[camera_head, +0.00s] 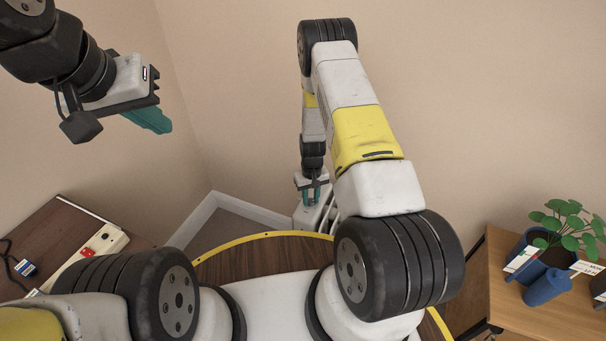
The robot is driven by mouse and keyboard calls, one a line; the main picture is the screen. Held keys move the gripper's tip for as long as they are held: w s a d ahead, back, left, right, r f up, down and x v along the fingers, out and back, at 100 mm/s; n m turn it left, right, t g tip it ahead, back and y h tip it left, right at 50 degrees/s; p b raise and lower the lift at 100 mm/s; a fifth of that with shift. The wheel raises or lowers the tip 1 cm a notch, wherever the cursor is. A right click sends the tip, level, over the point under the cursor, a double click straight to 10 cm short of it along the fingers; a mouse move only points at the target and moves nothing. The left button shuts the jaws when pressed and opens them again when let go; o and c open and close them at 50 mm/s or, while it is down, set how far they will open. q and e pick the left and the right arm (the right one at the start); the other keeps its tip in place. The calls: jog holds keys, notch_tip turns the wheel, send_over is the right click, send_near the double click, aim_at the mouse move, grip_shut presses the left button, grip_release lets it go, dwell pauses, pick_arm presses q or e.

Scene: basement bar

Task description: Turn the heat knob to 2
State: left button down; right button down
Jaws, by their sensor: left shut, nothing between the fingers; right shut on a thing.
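A white radiator-like heater (304,218) stands low against the wall in the corner, partly hidden behind my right arm. My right gripper (314,198) reaches down to its top, with its teal fingers pointing downward. It is shut on the heat knob, which is mostly hidden between the fingers. I cannot read the number the knob is set to. My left gripper (152,121) is raised at the upper left, well away from the heater. Its teal fingers are shut and empty.
A dark wooden table (45,232) at the left bears a white device with a red part (100,243) and a cable. At the right, a wooden table (497,262) holds a potted plant (568,226) and a blue container (548,287). Walls meet behind the heater.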

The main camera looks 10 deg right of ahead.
aim_at(311, 200)
jog(key=m, duration=0.5)
jog(key=shift+m, duration=2.4)
jog(key=c, duration=1.1)
grip_release()
jog(key=shift+r, duration=0.15)
notch_tip(311, 200, up, 8)
jog(key=shift+f, duration=0.2)
